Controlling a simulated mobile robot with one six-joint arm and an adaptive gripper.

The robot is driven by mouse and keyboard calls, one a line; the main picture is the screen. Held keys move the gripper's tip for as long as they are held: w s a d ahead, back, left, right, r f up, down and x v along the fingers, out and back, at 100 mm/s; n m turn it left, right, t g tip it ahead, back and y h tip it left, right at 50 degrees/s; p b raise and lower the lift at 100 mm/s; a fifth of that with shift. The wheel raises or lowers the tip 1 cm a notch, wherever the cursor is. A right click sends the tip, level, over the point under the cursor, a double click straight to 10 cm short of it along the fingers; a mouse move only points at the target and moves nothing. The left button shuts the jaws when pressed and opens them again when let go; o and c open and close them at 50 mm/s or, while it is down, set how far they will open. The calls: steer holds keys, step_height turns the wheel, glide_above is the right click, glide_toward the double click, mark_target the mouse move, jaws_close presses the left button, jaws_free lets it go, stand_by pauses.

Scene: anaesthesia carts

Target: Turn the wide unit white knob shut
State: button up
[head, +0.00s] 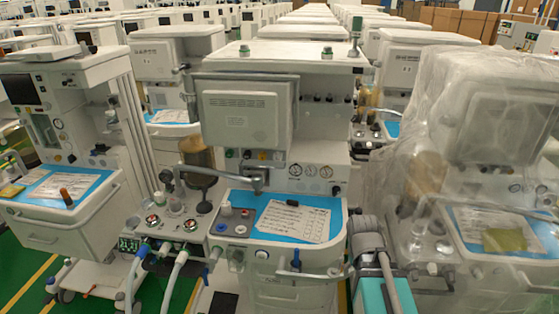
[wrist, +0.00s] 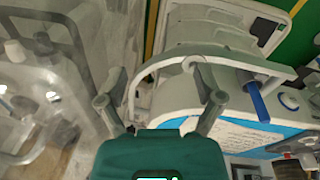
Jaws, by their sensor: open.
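The wide unit (head: 290,275) stands in the middle of the head view, with a blue-lined work tray on its front.
A blue handle (head: 296,259) sticks out at the wide unit's front; it also shows in the wrist view (wrist: 255,97). A pale rail (wrist: 215,55) curves close to my right finger. A plastic-wrapped unit (head: 490,120) stands right, another cart (head: 75,215) left. Hoses (head: 178,268) hang at the front.

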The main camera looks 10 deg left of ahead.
steer(key=w+a+r+n+t+h+b, duration=0.15)
steer(key=w+n+t+h, duration=0.25)
steer(key=w+n, duration=0.55)
steer(key=n+t+y+b, duration=0.45)
steer(key=n+t, duration=0.85)
steer(key=n, duration=1.9)
glide_toward(278, 159)
steer(key=s, duration=0.3)
steer(key=shift+s+a+f+m+p, duration=0.15)
steer(key=shift+f+m+p, duration=0.1)
steer(key=shift+p, duration=0.1)
steer(key=w, duration=1.4)
steer(key=shift+d, duration=0.25)
steer(key=shift+s, duration=0.1)
steer(key=shift+c, duration=0.2)
steer(key=c, duration=1.1)
